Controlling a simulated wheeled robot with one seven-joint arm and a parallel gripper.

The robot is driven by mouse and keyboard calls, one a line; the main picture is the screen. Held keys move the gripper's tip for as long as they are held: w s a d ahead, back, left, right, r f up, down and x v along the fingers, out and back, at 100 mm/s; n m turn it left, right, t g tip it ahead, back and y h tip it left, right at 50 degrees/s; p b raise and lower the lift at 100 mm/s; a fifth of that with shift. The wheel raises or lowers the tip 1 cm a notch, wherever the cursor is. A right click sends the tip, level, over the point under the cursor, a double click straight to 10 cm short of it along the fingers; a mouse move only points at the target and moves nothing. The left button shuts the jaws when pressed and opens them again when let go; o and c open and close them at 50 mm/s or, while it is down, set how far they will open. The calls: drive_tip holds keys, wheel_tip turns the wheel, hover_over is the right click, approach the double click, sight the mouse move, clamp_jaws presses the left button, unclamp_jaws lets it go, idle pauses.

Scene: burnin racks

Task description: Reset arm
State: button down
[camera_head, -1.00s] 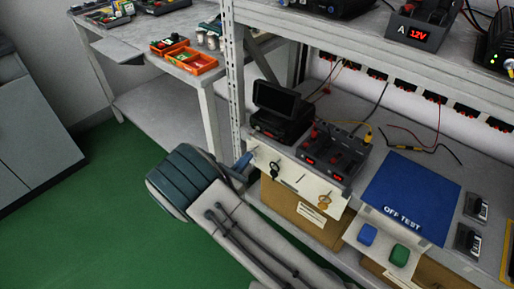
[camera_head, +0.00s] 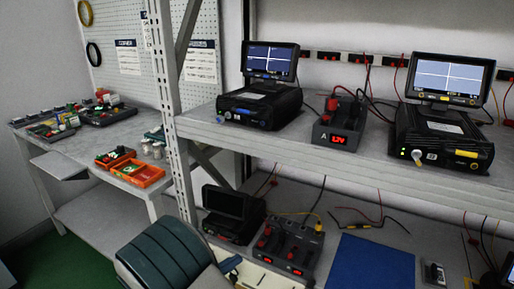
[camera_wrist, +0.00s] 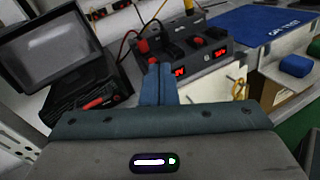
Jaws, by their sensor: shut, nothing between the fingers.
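My gripper (camera_wrist: 157,84) shows in the wrist view with its two blue fingers together and nothing between them. In the head view my gripper (camera_head: 230,265) is at the bottom, in front of the lower shelf and partly cut off by the frame edge. In the wrist view the fingers point at a dark twin-dock supply (camera_wrist: 190,55) with red displays and red knobs, and appear apart from it. A dark-screened instrument (camera_wrist: 70,65) stands to its left. The supply (camera_head: 288,248) and the instrument (camera_head: 233,212) also show in the head view.
The upper shelf (camera_head: 345,160) holds two lit-screen instruments (camera_head: 262,100) (camera_head: 440,125) and unit A (camera_head: 338,125). A blue mat (camera_head: 372,265) lies on the lower shelf. A rack post (camera_head: 165,110) stands left of my gripper. A side bench (camera_head: 90,150) holds orange bins (camera_head: 138,174).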

drive_tip(key=s+d+r+m+g+y+p, duration=0.1)
drive_tip(key=s+d+r+m+g+p, duration=0.2)
drive_tip(key=d+r+m+g, duration=0.45)
drive_tip(key=s+d+r+m+g+y+p, duration=0.2)
drive_tip(key=s+d+r+m+g, duration=0.15)
drive_tip(key=d+r, duration=0.45)
drive_tip(key=s+d+r+m+t+y+p, duration=0.1)
drive_tip(key=s+d+r+m+y+p, duration=0.2)
drive_tip(key=s+r+m+y+p, duration=0.1)
drive_tip(key=s+d+r+m+t+y+p, duration=0.1)
drive_tip(key=s+d+r+m+y+p, duration=0.2)
drive_tip(key=s+r+m, duration=0.4)
drive_tip(key=shift+s+d+r+m+y+p, duration=0.35)
drive_tip(key=shift+r+m+y+p, duration=0.25)
drive_tip(key=shift+m+y, duration=0.65)
